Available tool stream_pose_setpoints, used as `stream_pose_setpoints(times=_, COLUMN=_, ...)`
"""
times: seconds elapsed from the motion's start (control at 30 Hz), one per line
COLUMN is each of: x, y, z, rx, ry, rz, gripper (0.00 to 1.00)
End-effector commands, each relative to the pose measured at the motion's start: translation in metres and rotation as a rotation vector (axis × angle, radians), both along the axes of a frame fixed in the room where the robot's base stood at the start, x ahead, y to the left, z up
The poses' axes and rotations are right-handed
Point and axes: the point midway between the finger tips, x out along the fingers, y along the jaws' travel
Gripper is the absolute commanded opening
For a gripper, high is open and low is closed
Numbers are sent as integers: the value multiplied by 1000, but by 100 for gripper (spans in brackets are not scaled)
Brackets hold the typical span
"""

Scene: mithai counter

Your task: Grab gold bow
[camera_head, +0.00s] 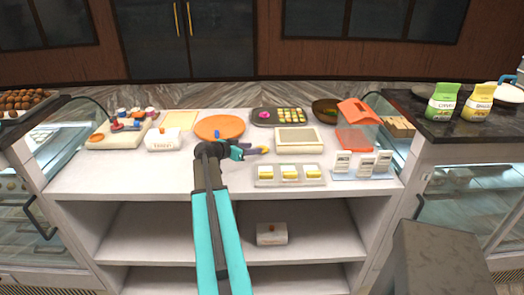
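My gripper (246,152) is over the middle of the white counter, its fingers pointing right. A small yellow-gold piece (263,150) shows right at its fingertips and may be the gold bow. It is too small for me to tell its shape, or whether the fingers hold it, touch it or are only beside it. The finger gap is too small to read. My dark wrist and teal arm cover part of the counter's front.
An orange round board (219,127) lies behind my wrist. A cream tray (299,139) and a tray of yellow-topped pieces (290,175) lie to the right. An orange-lidded clear container (357,132) and white cards (362,164) stand farther right. The front left counter (110,176) is bare.

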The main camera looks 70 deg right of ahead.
Motion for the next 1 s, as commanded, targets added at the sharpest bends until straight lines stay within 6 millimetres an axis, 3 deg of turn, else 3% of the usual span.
stream_pose_setpoints(times=0.5, x=-19, y=-37, z=-15, rx=1, ry=0, rz=-1, gripper=40)
stream_pose_setpoints(times=1.0, x=-22, y=-39, z=-18, rx=0, ry=0, rz=-1, gripper=40)
